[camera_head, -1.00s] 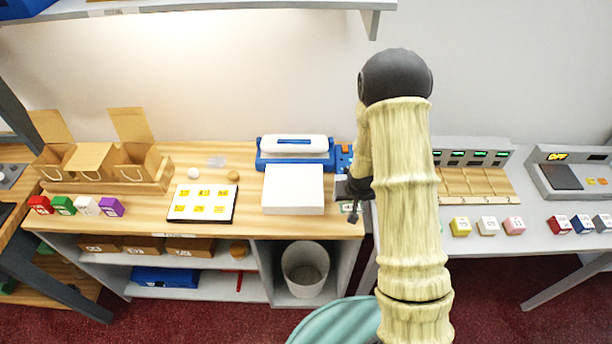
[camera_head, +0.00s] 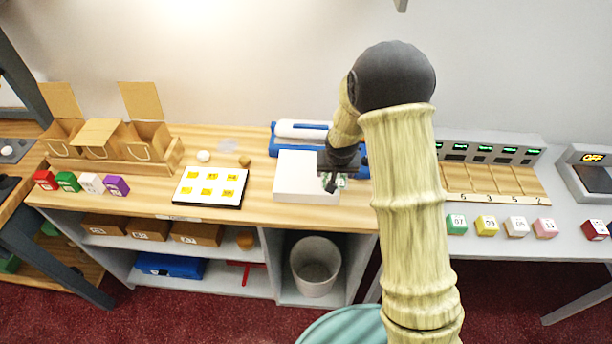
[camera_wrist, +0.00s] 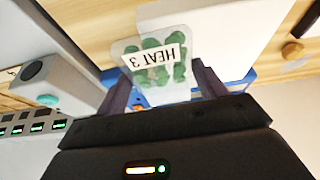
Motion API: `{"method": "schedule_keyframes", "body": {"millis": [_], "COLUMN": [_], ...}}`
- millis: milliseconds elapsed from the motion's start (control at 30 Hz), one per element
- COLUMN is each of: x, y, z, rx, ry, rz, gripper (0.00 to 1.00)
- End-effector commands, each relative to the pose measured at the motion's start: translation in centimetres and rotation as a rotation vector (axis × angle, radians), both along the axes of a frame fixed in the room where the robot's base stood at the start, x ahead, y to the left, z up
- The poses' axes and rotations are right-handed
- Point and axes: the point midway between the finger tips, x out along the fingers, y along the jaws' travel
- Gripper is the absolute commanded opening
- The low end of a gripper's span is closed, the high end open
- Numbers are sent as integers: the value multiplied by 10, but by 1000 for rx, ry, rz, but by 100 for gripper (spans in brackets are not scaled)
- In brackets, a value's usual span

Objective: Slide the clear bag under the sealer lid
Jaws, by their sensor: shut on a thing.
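The clear bag (camera_wrist: 155,62) holds green pieces and has a white label reading "HEAT 3", upside down in the wrist view. My gripper (camera_wrist: 160,92) is shut on the bag's edge, with the bag sticking out beyond the fingers. In the head view my gripper (camera_head: 332,182) is over the right part of the white block (camera_head: 296,178) in front of the sealer. The sealer (camera_head: 302,132) is blue with a white lid bar and stands behind the block. I cannot tell whether the bag touches the block.
A white card with yellow labels (camera_head: 211,186) lies left of the block. Paper bags in a wooden holder (camera_head: 112,165) stand further left. Coloured cubes (camera_head: 487,227) and a slotted wooden rack (camera_head: 485,184) are on the right. A bin (camera_head: 315,268) stands below.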

Motion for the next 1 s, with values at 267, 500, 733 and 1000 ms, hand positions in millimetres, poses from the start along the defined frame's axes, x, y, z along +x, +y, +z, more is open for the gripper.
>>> {"method": "schedule_keyframes", "body": {"millis": [267,500,733,1000], "x": [11,10,10,13], "y": [69,82,82,81], "z": [8,19,20,12], "rx": [-5,-9,-8,-8], "ry": [-15,-14,-13,-13], "rz": [-20,-34,-34,-34], "gripper": [47,47,47,47]}}
